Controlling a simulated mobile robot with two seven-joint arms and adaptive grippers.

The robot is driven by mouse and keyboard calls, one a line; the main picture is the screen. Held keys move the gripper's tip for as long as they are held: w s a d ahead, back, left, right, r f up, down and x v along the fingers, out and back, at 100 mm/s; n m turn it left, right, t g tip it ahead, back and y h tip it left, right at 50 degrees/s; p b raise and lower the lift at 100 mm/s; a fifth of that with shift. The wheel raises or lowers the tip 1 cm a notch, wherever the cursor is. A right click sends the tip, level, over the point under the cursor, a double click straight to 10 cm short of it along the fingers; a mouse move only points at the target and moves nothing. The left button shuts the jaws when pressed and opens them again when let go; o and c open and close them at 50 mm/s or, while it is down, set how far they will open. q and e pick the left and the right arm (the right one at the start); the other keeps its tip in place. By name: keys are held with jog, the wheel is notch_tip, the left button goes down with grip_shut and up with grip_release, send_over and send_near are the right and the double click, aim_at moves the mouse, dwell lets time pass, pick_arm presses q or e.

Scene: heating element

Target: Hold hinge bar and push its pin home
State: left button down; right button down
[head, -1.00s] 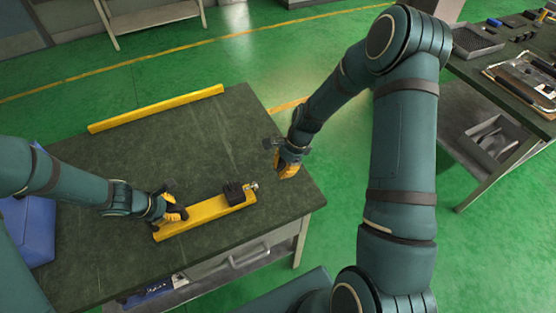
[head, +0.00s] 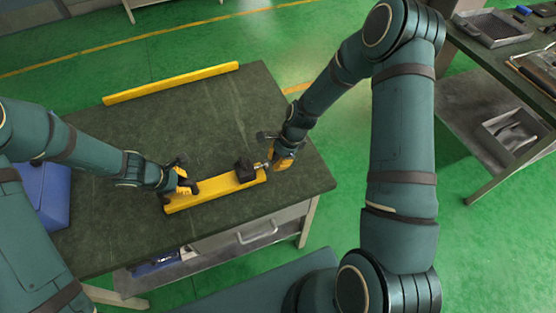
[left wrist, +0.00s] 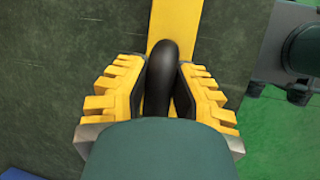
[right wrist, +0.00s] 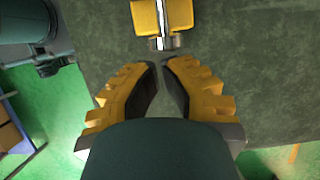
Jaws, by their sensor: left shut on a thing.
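The yellow hinge bar (head: 212,191) lies on the dark table, with a dark block (head: 245,170) on its right end. My left gripper (head: 183,184) is shut on a black rounded grip on the bar (left wrist: 166,65), one finger on each side. The metal pin (head: 261,165) sticks out from the block's right side. In the right wrist view, the pin (right wrist: 163,42) juts from a yellow part, its end towards my fingers. My right gripper (right wrist: 160,64) is empty, fingertips almost together, just short of the pin's end. In the head view, the right gripper (head: 276,157) is right of the pin.
A long yellow bar (head: 172,83) lies along the table's (head: 200,120) back edge. A second bench (head: 470,60) with trays is at the right. The table between the two bars is clear.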

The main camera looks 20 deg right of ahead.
aim_at(267, 164)
pick_arm(q)
jog(key=shift+s, duration=0.1)
pick_arm(e)
jog(key=a, duration=0.3)
jog(key=shift+a, duration=0.3)
jog(key=shift+d, duration=0.45)
jog(key=d, duration=0.2)
jog(key=d+r, duration=0.1)
jog(key=shift+w+d+r, duration=0.1)
jog(key=shift+d+r, duration=0.1)
jog(key=shift+d, duration=0.2)
jog(key=v, duration=0.8)
jog(key=shift+r, duration=0.3)
